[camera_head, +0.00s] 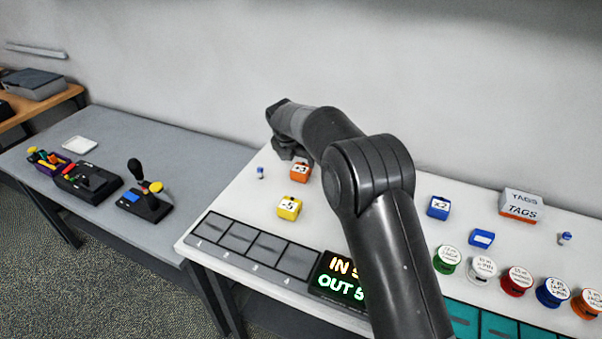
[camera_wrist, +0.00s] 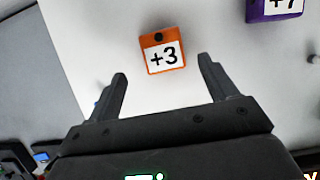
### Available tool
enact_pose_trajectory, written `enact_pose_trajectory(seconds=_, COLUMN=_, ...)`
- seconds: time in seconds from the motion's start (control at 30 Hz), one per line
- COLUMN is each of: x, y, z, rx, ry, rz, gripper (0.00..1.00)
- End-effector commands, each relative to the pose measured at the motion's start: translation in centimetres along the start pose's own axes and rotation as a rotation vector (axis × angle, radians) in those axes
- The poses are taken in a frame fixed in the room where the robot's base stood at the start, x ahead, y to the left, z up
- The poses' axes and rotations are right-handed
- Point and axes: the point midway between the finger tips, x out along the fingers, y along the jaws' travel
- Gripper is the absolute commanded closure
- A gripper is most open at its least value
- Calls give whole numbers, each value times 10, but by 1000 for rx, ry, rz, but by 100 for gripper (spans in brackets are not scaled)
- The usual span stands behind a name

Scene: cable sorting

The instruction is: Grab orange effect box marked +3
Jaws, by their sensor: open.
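The orange effect box marked +3 (camera_head: 301,172) stands on the white table, behind the yellow box marked -5 (camera_head: 289,207). In the wrist view the orange box (camera_wrist: 162,51) shows its white +3 label and a dark round spot above it. My gripper (camera_wrist: 162,84) is open and empty, its two fingers apart. The box lies just beyond the fingertips, roughly centred between them, and is not held. In the head view my gripper (camera_head: 284,148) is close to the box, partly hidden behind my arm.
A purple box marked +7 (camera_wrist: 275,8) lies to the right in the wrist view. A blue x2 box (camera_head: 438,207), a tags box (camera_head: 520,205) and several coloured spools stand right of my arm. Numbered dark pads (camera_head: 237,237) line the table's front. A small blue-white item (camera_head: 260,173) stands left.

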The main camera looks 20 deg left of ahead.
Motion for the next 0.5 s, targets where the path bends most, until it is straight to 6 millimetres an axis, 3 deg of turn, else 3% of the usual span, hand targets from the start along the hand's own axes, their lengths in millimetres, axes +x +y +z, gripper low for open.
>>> enact_pose_trajectory(seconds=0.27, x=25, y=-2, z=1, rx=2, ry=0, rz=-1, gripper=22)
enact_pose_trajectory(seconds=0.5, x=60, y=-4, z=2, rx=1, ry=0, rz=0, gripper=22)
